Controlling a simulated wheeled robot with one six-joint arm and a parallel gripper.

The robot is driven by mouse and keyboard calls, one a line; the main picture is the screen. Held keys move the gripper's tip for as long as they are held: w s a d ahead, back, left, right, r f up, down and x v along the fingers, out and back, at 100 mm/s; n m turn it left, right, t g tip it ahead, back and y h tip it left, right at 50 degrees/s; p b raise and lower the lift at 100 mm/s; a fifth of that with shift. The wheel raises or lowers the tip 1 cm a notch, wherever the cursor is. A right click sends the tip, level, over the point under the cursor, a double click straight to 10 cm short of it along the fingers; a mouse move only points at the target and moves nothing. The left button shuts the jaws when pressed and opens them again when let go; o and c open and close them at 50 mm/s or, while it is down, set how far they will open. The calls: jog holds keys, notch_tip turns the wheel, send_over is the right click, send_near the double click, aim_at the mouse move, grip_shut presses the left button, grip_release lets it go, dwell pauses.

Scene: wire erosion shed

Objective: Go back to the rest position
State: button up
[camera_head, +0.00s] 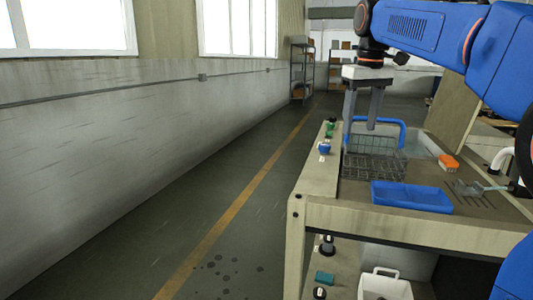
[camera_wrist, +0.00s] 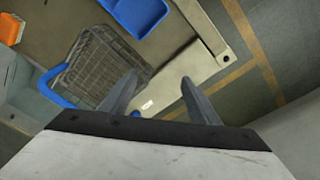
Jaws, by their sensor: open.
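My gripper (camera_head: 362,108) is open and empty, pointing down above the left part of the bench (camera_head: 430,228). In the head view its fingers overlap the far side of a wire basket (camera_head: 372,166) with a blue handle. In the wrist view my gripper (camera_wrist: 158,85) shows two fingers spread apart with nothing between them. The wire basket (camera_wrist: 100,68) is there to the left of the fingers. I cannot tell the exact height of the fingers above the basket.
A blue tray (camera_head: 412,197), an orange block (camera_head: 448,161) and a metal tool (camera_head: 472,187) lie on the bench. Green and blue knobs (camera_head: 324,148) line its left edge. A white bin (camera_head: 385,286) stands below. The floor aisle (camera_head: 190,225) on the left is clear.

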jog(key=s+d+f+m+t, duration=0.1)
jog(key=s+d+f+m, duration=0.1)
jog(key=s+f, duration=1.3)
jog(key=s+d+f+m+t, duration=0.1)
jog(key=s+f+m+t, duration=0.1)
jog(key=s+f, duration=1.4)
jog(key=shift+s+d+f, duration=0.2)
jog(key=shift+s+d, duration=0.15)
jog(key=shift+s, duration=0.1)
